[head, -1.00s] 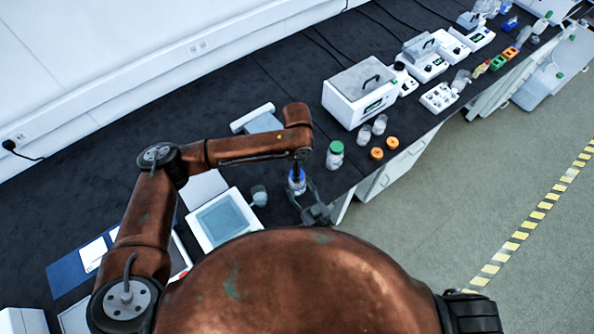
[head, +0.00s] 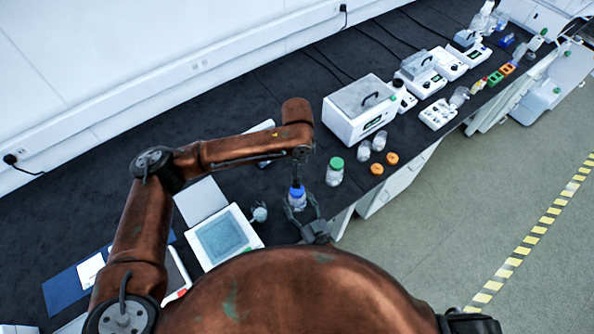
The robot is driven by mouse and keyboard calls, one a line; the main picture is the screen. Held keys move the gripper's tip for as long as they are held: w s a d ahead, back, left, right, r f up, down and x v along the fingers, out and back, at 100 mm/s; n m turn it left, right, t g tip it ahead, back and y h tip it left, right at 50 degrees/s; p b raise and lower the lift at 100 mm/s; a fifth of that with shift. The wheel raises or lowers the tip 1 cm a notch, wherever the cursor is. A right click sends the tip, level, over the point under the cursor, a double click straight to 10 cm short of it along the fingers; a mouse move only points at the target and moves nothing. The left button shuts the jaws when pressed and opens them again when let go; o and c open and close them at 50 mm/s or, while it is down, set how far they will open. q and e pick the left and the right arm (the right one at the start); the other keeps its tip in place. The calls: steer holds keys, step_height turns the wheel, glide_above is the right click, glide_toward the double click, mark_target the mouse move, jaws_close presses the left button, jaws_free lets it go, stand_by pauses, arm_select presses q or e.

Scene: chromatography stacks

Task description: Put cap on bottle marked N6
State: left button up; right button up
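A small clear bottle (head: 297,204) stands near the front edge of the bench with a blue cap (head: 297,191) at its top. Whether the cap is seated cannot be told, and no N6 marking is legible. My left gripper (head: 297,181) points down directly over the blue cap. It is mostly hidden by its own arm, so its fingers cannot be made out. My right gripper (head: 299,204) reaches in from the front edge, its fingers spread on either side of the bottle, seemingly with small gaps.
A green-capped bottle (head: 335,172) stands just right. Behind it are two clear jars (head: 364,151) (head: 379,141), two orange caps (head: 376,169) (head: 391,158) and a white lidded box (head: 357,110). A white balance-like device (head: 240,255) and a small beaker (head: 260,212) lie left.

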steer(key=shift+o, duration=0.9)
steer(key=shift+s, duration=0.1)
steer(key=v, duration=1.2)
